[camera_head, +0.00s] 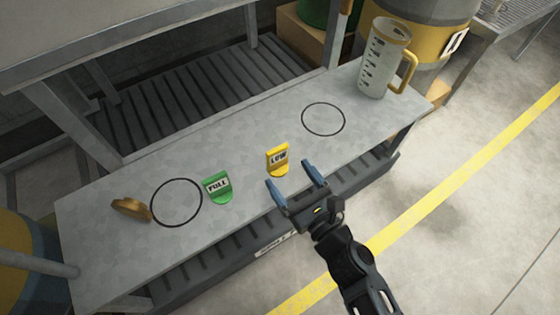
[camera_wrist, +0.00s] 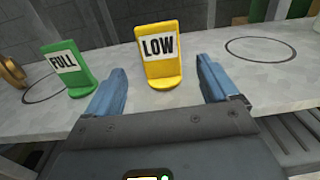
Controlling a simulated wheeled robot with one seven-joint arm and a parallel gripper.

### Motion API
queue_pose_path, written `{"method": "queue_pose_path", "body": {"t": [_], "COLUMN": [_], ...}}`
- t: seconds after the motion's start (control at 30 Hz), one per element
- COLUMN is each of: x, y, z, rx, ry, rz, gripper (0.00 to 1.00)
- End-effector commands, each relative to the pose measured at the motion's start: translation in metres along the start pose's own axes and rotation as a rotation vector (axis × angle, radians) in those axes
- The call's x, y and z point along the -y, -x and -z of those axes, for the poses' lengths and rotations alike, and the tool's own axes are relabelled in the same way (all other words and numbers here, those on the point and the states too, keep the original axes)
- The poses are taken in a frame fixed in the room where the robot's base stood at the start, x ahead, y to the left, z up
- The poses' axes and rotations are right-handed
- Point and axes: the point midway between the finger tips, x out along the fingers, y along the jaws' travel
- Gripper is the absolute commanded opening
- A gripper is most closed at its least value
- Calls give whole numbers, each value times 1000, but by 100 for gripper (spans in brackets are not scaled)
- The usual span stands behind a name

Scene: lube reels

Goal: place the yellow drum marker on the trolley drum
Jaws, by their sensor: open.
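The yellow marker (camera_head: 277,158), labelled LOW, stands upright on the grey bench top near its front edge. In the wrist view the yellow marker (camera_wrist: 160,52) stands ahead, between and beyond the blue fingertips. My gripper (camera_head: 290,178) is open and empty, its fingers pointing at the marker from the front edge, apart from it. A drum with a yellow band (camera_head: 429,55) stands behind the bench at top right, carrying a white label. Another blue and yellow drum (camera_head: 30,270) is partly cut off at bottom left. I cannot tell which one is the trolley drum.
A green FULL marker (camera_head: 217,187) stands left of the yellow one. A brass cap (camera_head: 131,209) lies by the left drawn circle (camera_head: 176,203). The right drawn circle (camera_head: 323,119) is empty. A measuring jug (camera_head: 383,62) stands at the bench's right end.

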Motion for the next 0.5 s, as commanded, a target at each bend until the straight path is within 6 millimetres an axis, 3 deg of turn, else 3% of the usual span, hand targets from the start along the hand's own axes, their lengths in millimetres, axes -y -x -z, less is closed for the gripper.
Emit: {"method": "queue_pose_path", "body": {"t": [0.5], "x": [0], "y": [-55], "z": [-4], "rx": [12], "ry": [-28], "rz": [-4], "gripper": [87]}}
